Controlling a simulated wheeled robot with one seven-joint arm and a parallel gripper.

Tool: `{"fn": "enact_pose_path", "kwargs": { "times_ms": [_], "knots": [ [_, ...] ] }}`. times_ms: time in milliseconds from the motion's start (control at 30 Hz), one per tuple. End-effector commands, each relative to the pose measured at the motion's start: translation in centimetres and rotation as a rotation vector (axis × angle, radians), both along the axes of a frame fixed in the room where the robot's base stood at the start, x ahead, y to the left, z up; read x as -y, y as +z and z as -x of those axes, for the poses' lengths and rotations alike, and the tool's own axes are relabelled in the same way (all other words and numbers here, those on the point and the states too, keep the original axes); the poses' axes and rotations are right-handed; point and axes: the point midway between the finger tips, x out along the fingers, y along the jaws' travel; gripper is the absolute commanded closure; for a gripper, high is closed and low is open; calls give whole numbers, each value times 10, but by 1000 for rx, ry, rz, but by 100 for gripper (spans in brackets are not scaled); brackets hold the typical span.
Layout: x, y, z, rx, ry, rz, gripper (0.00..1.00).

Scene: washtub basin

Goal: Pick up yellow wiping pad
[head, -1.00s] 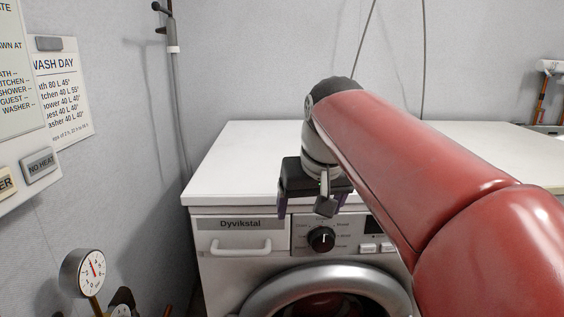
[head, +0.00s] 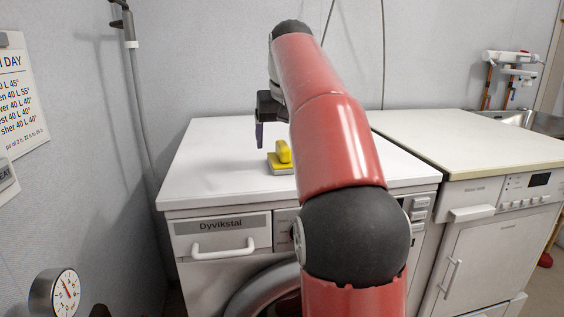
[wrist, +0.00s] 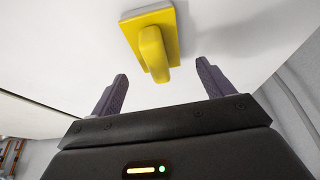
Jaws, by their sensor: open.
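The yellow wiping pad (head: 282,160) lies on the white top of the washing machine. It has a flat base, greyish at its lower edge, and a raised yellow handle. In the wrist view the yellow wiping pad (wrist: 151,38) is at the top centre, its handle pointing toward the space between my fingers. My gripper (wrist: 162,82) is open and empty, with its two purple-grey fingers apart and short of the pad's base. In the head view my gripper (head: 262,138) is above the machine top, just left of the pad. My arm hides part of the gripper there.
The washing machine top (head: 215,165) is otherwise clear where it shows. A second white appliance (head: 480,150) stands to the right, with a sink (head: 522,118) and taps beyond. A wall and a grey pipe (head: 136,90) are at the left. A round gauge (head: 62,295) is at lower left.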

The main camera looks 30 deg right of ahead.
Motion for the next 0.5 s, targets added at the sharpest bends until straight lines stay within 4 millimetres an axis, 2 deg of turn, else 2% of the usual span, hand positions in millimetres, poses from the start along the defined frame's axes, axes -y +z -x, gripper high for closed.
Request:
{"fn": "enact_pose_path", "kwargs": {
  "times_ms": [233,500],
  "knots": [
    [5,-35,-15,-2,0,-1,20],
    [6,-39,-17,1,0,-1,20]
  ]
}}
